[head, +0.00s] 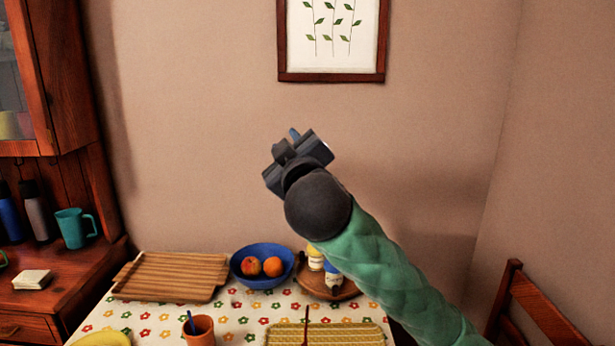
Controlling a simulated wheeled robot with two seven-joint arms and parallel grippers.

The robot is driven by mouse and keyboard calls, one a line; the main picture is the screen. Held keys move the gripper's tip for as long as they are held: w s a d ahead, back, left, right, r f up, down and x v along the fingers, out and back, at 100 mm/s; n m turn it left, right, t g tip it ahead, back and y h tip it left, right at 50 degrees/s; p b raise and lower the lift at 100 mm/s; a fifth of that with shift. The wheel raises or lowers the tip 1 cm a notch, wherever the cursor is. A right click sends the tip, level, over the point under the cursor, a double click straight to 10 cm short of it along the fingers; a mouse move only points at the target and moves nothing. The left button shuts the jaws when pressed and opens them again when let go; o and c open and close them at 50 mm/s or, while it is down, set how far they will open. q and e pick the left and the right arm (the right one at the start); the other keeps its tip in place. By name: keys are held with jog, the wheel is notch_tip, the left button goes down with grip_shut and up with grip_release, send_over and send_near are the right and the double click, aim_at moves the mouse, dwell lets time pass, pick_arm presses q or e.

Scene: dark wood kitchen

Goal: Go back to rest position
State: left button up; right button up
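My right gripper (296,143) is raised high in front of the wall, above the far side of the table. Its green-sleeved arm comes in from the lower right. The dark wrist hides most of the fingers, so I cannot tell whether it is open or shut. A small blue piece shows at the gripper's tip; I cannot tell whether it is part of the gripper. My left gripper is not in view.
The flowered table (160,318) holds a wooden tray (170,276), a blue bowl (250,281) with fruit, a round wooden board (346,291) with small containers, an orange cup (199,331) and a yellow patterned mat (345,333). A cabinet (75,120) stands left, a chair (540,312) right.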

jog(key=s+d+f+m+g+h+p, duration=0.1)
jog(key=s+d+f+m+g, duration=0.3)
jog(key=f, duration=0.9)
jog(key=s+d+f+m+g+h, duration=0.1)
jog(key=s+d+f+g, duration=0.15)
jog(key=d+f, duration=0.7)
jog(key=s+d+f+m+g+h+p, duration=0.15)
jog(key=f+g, duration=0.25)
jog(key=f, duration=1.3)
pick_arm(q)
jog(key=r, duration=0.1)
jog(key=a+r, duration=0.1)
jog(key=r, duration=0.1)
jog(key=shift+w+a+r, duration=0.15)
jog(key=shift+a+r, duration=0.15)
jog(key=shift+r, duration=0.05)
pick_arm(e)
jog(key=s+d+f+m+g, duration=0.1)
jog(key=s+f+g, duration=0.2)
jog(key=s+f, duration=0.9)
jog(key=s+d+f+m+g, duration=0.1)
jog(key=s+f+g, duration=0.2)
jog(key=s+f, duration=0.9)
jog(key=s, duration=0.5)
jog(key=shift+d+f+m+g, duration=0.15)
jog(key=shift+d+m+g, duration=0.1)
jog(key=shift+m+g, duration=0.1)
